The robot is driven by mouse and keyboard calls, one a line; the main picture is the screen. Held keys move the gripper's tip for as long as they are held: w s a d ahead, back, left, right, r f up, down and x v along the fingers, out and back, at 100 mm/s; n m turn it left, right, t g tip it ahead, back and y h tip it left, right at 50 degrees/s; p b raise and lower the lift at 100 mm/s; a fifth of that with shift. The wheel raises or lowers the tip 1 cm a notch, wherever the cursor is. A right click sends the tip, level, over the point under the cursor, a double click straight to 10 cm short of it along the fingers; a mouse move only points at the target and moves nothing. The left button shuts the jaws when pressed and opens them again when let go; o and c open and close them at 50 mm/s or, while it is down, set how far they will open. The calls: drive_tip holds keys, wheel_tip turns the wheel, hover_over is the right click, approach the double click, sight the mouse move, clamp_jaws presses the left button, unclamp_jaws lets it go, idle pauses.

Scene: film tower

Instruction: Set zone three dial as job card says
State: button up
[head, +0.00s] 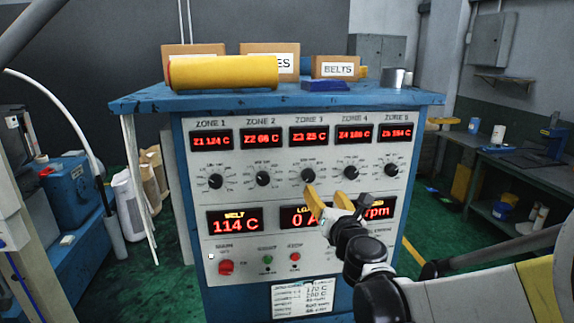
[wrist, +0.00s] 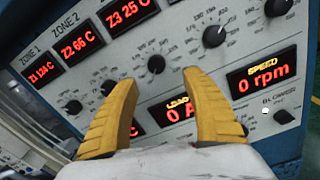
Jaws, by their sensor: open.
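The zone three dial (head: 308,175) is a black knob on the grey control panel, third in a row of several. Its display (head: 310,135) above reads Z3 25 C. In the wrist view the same dial (wrist: 156,64) is just beyond and between my yellow fingertips. My gripper (head: 328,194) is open and empty, in front of the panel slightly below and right of the dial, apart from it. The job card (head: 303,299) is a white sheet low on the panel; its lines seem to include 170 C and 200 C, but most of the text is too small to read.
Neighbouring dials for zone two (head: 263,178) and zone four (head: 351,172) sit close on either side. Below are the belt display (head: 235,220), a red switch (head: 226,267) and two buttons. Boxes and a yellow roll (head: 222,72) lie on the blue cabinet top (head: 150,98).

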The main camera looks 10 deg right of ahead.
sight(310, 176)
drive_tip(key=shift+n+y, duration=0.3)
drive_tip(key=shift+n, duration=0.4)
drive_tip(key=w, duration=0.3)
drive_tip(key=w+b, duration=0.1)
drive_tip(key=w, duration=0.3)
drive_tip(key=w+a, duration=0.1)
drive_tip(key=w, duration=0.3)
drive_tip(key=shift+a+f+b, duration=0.1)
drive_tip(key=shift+b, duration=0.25)
drive_tip(key=c, duration=1.2)
